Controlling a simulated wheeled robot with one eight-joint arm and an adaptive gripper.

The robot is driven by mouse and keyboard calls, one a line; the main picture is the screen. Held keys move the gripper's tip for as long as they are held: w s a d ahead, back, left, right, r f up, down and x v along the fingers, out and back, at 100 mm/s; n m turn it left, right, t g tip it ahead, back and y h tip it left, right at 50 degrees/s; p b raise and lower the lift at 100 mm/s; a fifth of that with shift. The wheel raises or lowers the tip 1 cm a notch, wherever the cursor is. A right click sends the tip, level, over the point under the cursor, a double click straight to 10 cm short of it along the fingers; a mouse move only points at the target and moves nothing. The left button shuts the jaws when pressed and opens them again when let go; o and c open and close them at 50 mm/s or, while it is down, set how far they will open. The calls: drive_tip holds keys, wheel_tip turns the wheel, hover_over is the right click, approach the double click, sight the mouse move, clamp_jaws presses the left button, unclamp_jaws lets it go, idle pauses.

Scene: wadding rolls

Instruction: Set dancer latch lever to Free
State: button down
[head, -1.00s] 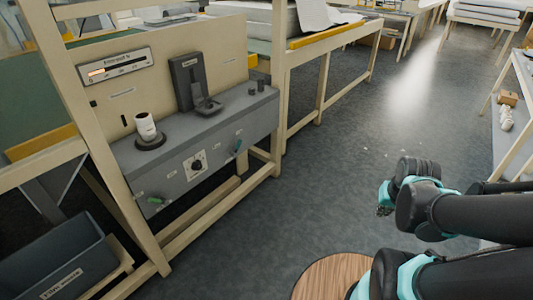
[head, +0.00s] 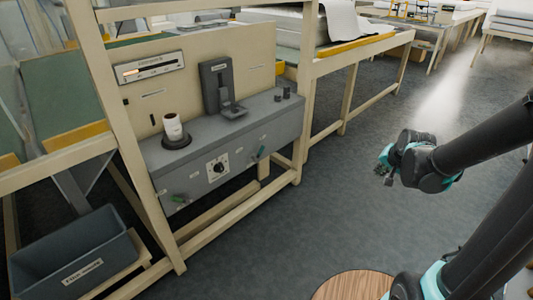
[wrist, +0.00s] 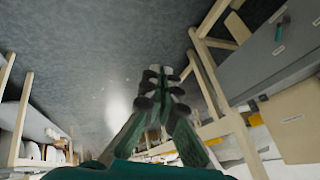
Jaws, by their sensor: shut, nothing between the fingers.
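The grey control box (head: 225,145) on the wooden frame carries two small levers. A green lever (head: 179,198) is at its lower left and a teal lever (head: 261,152) at its right end. Their labels are too small to read, so I cannot tell which is the dancer latch lever. One lever also shows in the wrist view (wrist: 281,31), at the upper right. My gripper (head: 386,170) is in the air to the right of the box, well apart from it. In the wrist view, its fingers (wrist: 161,87) are together and empty.
A black knob (head: 218,168) sits between the levers. A white roll (head: 173,127) and a dark bracket (head: 222,90) stand on top of the box. A grey bin (head: 70,250) is at lower left. A round wooden top (head: 350,286) is at the bottom. Grey floor between is clear.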

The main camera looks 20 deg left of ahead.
drive_tip(key=w+a+f+m+t+y, duration=0.1)
drive_tip(key=w+a+f+m+y, duration=0.2)
drive_tip(key=w+a, duration=0.85)
drive_tip(key=w+a+f+m+t+y, duration=0.1)
drive_tip(key=w+a+f+m, duration=0.3)
drive_tip(key=w+a, duration=0.75)
drive_tip(key=a+f+m+t+y, duration=0.1)
drive_tip(key=a+f+m+y, duration=0.2)
drive_tip(key=a+f, duration=1.5)
drive_tip(key=a+m, duration=0.2)
drive_tip(key=a, duration=0.2)
drive_tip(key=shift+w+m+t+y, duration=0.3)
drive_tip(key=shift+m+t, duration=0.1)
drive_tip(key=shift+a+f, duration=0.1)
